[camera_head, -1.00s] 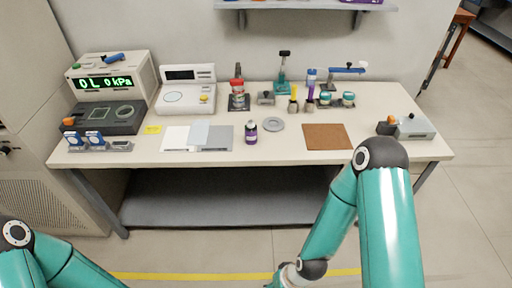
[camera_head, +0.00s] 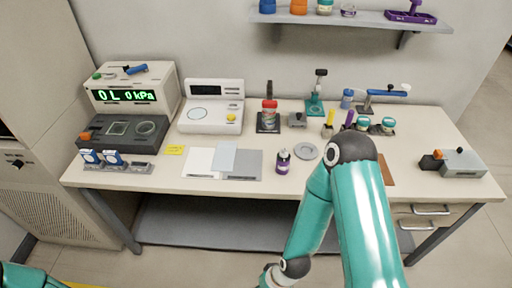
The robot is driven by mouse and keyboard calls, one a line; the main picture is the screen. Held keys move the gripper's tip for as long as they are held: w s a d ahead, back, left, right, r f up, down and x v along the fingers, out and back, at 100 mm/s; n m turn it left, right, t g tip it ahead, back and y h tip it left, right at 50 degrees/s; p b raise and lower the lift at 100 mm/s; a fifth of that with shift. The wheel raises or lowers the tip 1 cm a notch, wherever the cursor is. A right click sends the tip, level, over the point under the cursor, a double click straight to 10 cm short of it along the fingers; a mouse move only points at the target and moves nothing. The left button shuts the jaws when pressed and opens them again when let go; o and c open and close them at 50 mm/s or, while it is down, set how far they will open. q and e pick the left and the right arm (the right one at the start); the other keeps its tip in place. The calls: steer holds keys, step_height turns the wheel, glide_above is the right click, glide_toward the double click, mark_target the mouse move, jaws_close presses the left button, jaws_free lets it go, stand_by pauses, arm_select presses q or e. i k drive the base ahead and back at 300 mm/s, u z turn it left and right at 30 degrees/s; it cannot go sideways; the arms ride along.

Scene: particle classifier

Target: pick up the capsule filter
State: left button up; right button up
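I cannot tell for sure which object is the capsule filter. A dark purple bottle with a white label (camera_head: 283,161) stands upright near the bench's front middle. Neither arm visibly touches a bench object.
My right arm partly hides a brown mat (camera_head: 386,172). A wall shelf (camera_head: 350,19) hangs above.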

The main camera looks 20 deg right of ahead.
mark_target(283, 164)
steer(key=z, duration=0.05)
steer(key=i, duration=1.05)
steer(key=z, duration=0.35)
